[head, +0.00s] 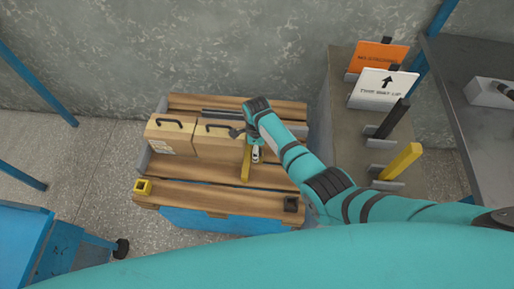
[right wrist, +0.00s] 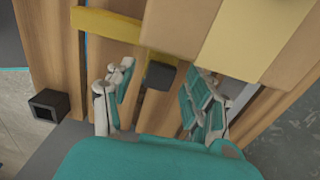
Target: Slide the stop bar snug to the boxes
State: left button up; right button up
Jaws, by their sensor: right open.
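Two tan cardboard boxes with dark handles, the left box (head: 170,136) and the right box (head: 215,143), stand side by side on a wooden pallet (head: 200,196). The yellow stop bar (head: 246,170) lies at the right side of the right box; its front end sticks out past the box. In the right wrist view the bar (right wrist: 105,28) runs beside the box (right wrist: 235,40) and carries a dark knob (right wrist: 160,75). Whether bar and box touch is unclear. My right gripper (right wrist: 160,92) is open, its fingers either side of the knob. My left gripper is out of view.
A yellow corner socket (head: 142,187) and a black one (head: 291,204) sit on the pallet's front corners. A grey stand (head: 341,105) to the right holds an orange sign (head: 378,55), a white sign (head: 385,86), a black bar (head: 393,119) and a yellow bar (head: 401,162).

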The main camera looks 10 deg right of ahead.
jog(key=shift+r, duration=0.15)
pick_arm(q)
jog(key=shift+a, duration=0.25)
pick_arm(e)
notch_tip(320, 180, up, 12)
dwell(0.6)
